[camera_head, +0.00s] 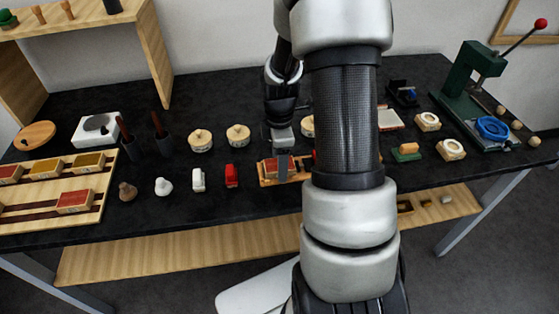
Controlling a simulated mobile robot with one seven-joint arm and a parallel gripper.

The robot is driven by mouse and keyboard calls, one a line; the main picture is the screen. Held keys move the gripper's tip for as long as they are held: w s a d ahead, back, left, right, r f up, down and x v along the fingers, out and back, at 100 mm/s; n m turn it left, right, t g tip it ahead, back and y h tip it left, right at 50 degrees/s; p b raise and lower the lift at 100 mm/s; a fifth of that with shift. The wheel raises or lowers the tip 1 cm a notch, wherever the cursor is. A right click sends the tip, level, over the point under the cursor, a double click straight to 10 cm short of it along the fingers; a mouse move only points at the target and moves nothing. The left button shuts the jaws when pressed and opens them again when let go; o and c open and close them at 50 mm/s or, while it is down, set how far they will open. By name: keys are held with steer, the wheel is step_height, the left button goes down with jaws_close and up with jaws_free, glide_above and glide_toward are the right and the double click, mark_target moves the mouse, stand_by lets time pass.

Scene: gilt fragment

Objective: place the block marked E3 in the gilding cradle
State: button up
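My gripper (283,165) points down over a small wooden holder (266,182) in the middle of the table, which looks like the gilding cradle. A red-topped piece shows at the holder, on both sides of my gripper finger. I cannot tell whether the finger touches it or whether the gripper is open or shut. My arm hides the holder's right part. A wooden rack (40,213) at the left bears several blocks, among them a red-topped block (75,200) in the front row and a gold-topped block (88,160) in the back row. No E3 mark is readable.
In front stand a brown knob-shaped piece (127,191), a white one (163,186), a white block (198,180) and a red block (231,176). Round wooden discs (200,140) lie behind. A green press (472,85) stands at the right. My arm blocks the centre right.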

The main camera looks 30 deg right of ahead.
step_height(320, 180, up, 12)
steer(key=p, duration=0.1)
steer(key=shift+r, duration=0.2)
stand_by(0.4)
stand_by(1.2)
